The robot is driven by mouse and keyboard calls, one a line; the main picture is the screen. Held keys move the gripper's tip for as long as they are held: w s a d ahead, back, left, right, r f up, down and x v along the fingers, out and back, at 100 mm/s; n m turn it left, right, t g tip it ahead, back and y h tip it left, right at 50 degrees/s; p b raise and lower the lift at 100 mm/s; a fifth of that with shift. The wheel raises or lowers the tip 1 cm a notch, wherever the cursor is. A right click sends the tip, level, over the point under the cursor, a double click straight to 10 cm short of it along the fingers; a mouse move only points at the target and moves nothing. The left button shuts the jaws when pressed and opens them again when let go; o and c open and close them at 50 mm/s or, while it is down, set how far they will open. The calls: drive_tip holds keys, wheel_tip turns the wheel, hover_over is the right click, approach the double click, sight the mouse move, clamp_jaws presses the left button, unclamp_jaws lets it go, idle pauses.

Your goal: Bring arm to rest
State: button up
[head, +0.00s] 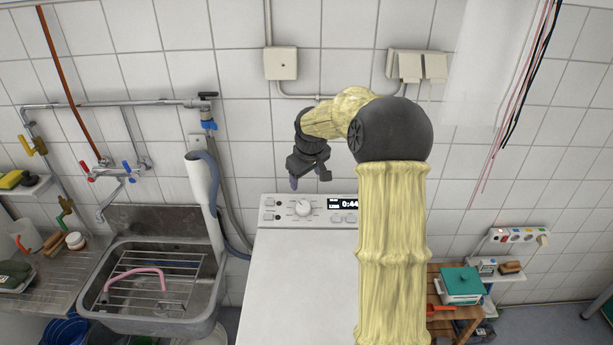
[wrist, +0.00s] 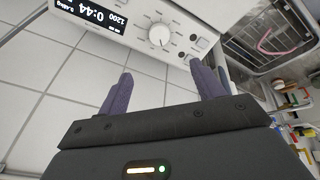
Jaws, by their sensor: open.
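My gripper (head: 309,181) is raised above the back of the white washing machine (head: 292,270), close to its control panel, with my arm in yellow sleeving reaching up from the lower right. In the wrist view my gripper (wrist: 160,92) shows two purple-grey fingers spread apart with nothing between them. The control panel (head: 285,208) has a round dial and a display reading 0:44. The dial also shows in the wrist view (wrist: 160,35), beyond the fingers. My arm hides the right part of the machine.
A metal sink (head: 205,315) with a wire rack and pink hose stands at left. A grey drain hose (head: 232,190) hangs beside it. At right, a wooden stand (head: 470,318) holds a teal box (head: 460,281). Pinkish and black cables (head: 520,90) hang nearby. The machine's visible top is clear.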

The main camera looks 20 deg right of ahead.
idle(0.4)
drive_tip(key=s+a+f+m, duration=0.1)
drive_tip(key=s+a, duration=0.3)
drive_tip(key=s, duration=0.5)
drive_tip(key=s+a+f+m+g, duration=0.1)
drive_tip(key=s+a, duration=0.3)
drive_tip(key=s, duration=0.6)
drive_tip(key=s+a+f+m+p, duration=0.1)
drive_tip(key=s+a, duration=0.3)
drive_tip(key=s, duration=0.6)
drive_tip(key=shift+s+a+f+m+g+y, duration=0.15)
drive_tip(key=shift+a+f+m+g+y, duration=0.15)
drive_tip(key=shift+a+f+y, duration=0.15)
drive_tip(key=shift+d, duration=0.15)
